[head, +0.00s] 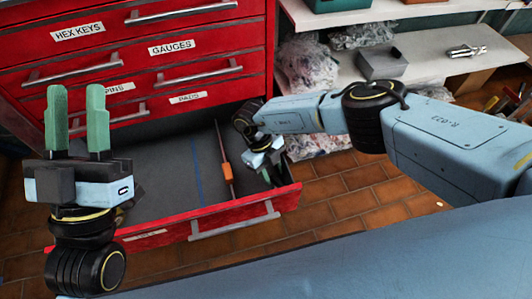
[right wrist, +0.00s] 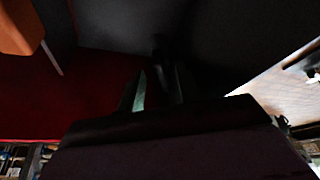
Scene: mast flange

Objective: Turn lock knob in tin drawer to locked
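The open bottom drawer (head: 160,190) of the red cabinet has a dark grey floor and a red front. My left gripper (head: 77,112) is upright, open and empty, in front of the drawer's left part. My right gripper (head: 268,172) reaches down into the drawer's right front corner. In the right wrist view, the fingers of my right gripper (right wrist: 158,88) flank a small dark upright shape (right wrist: 158,48), possibly the lock knob. It is too dark to tell whether they touch it. The knob's setting cannot be read.
An orange block (head: 227,172) sits on a thin rod in the drawer, left of my right gripper; it also shows in the right wrist view (right wrist: 18,28). Shut labelled drawers (head: 180,70) rise behind. White shelves (head: 420,60) with bagged items stand at the right.

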